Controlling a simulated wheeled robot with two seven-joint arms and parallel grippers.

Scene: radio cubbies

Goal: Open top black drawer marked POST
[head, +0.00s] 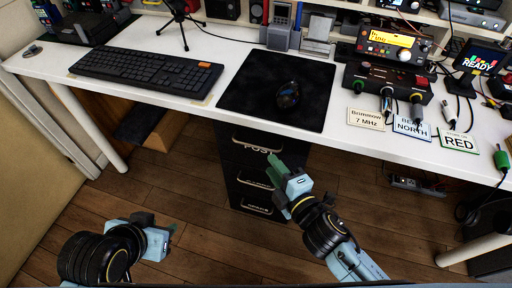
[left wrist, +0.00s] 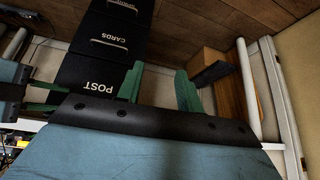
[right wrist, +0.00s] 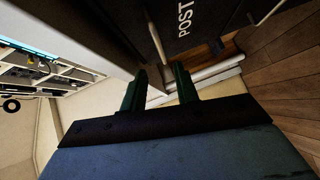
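The black drawer cabinet (head: 240,190) stands under the desk. Its top drawer, marked POST (head: 257,150), looks shut; the label also shows upside down in the left wrist view (left wrist: 99,87) and tilted in the right wrist view (right wrist: 185,18). My right gripper (head: 274,162) is in front of the POST drawer, open. In the right wrist view a pale handle bar (right wrist: 157,45) lies just beyond and between its fingertips (right wrist: 157,75); I cannot tell whether they touch it. My left gripper (head: 172,231) is low at the left, open and empty, apart from the cabinet (left wrist: 160,75).
The white desk top (head: 170,40) overhangs the cabinet. It bears a keyboard (head: 145,70), a black mat (head: 250,90), a mouse (head: 288,95) and radio gear (head: 395,45). Lower drawers, one marked CARDS (left wrist: 110,41), sit below POST. The wooden floor (head: 200,190) before the cabinet is clear.

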